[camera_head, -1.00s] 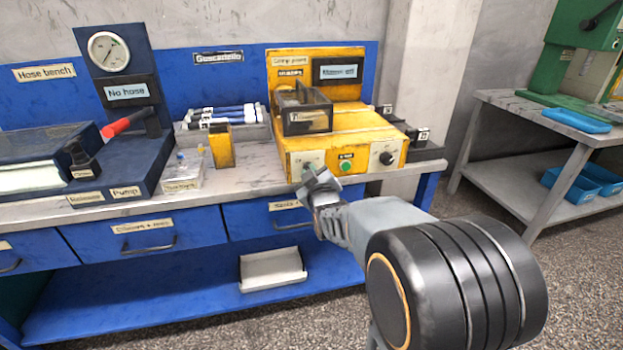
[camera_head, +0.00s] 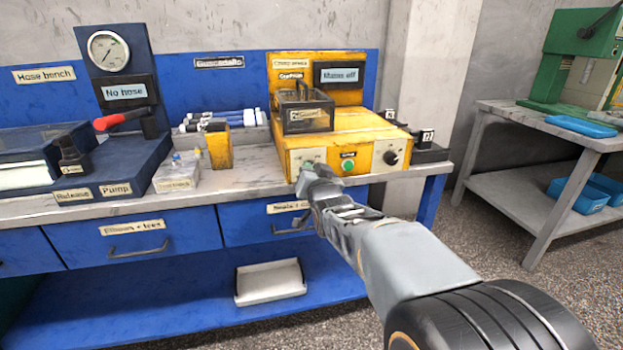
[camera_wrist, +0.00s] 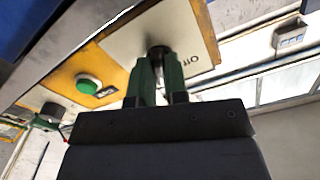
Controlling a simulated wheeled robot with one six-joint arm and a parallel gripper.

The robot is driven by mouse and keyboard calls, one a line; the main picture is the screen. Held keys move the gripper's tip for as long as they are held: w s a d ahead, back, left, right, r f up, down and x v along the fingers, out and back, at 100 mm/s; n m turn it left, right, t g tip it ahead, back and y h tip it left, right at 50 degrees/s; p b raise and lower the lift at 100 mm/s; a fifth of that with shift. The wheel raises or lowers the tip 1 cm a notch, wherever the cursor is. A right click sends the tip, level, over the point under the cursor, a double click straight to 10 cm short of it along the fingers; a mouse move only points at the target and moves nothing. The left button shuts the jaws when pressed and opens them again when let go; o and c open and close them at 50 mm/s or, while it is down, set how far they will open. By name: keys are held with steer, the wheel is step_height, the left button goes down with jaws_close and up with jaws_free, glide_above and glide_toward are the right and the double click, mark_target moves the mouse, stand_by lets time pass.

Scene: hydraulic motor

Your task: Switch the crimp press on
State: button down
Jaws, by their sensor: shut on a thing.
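The yellow crimp press (camera_head: 350,125) stands on the bench, and its display (camera_head: 339,75) reads "Mains off". Its front panel has a pale switch plate on the left, a green button (camera_head: 348,166) in the middle and a black dial (camera_head: 390,158) on the right. My gripper (camera_head: 308,172) is at the switch plate. In the wrist view the plate (camera_wrist: 150,32) carries the word "OFF", and my gripper (camera_wrist: 158,62) is shut on the dark switch (camera_wrist: 159,52) there. The fingers hide most of the switch. The green button (camera_wrist: 88,84) is beside them.
A clear guard (camera_head: 306,112) sits on top of the press. A yellow block (camera_head: 219,148) and a small clear box (camera_head: 177,172) stand to its left, near the hose bench pump. Drawers (camera_head: 135,233) are below the bench edge. A grey table is at the right.

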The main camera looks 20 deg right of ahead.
steer(key=m+b, duration=0.1)
steer(key=m, duration=0.3)
steer(key=shift+r+m, duration=0.15)
steer(key=shift+m, duration=0.55)
steer(key=c, duration=1.1)
jaws_free()
steer(key=shift+c, duration=0.2)
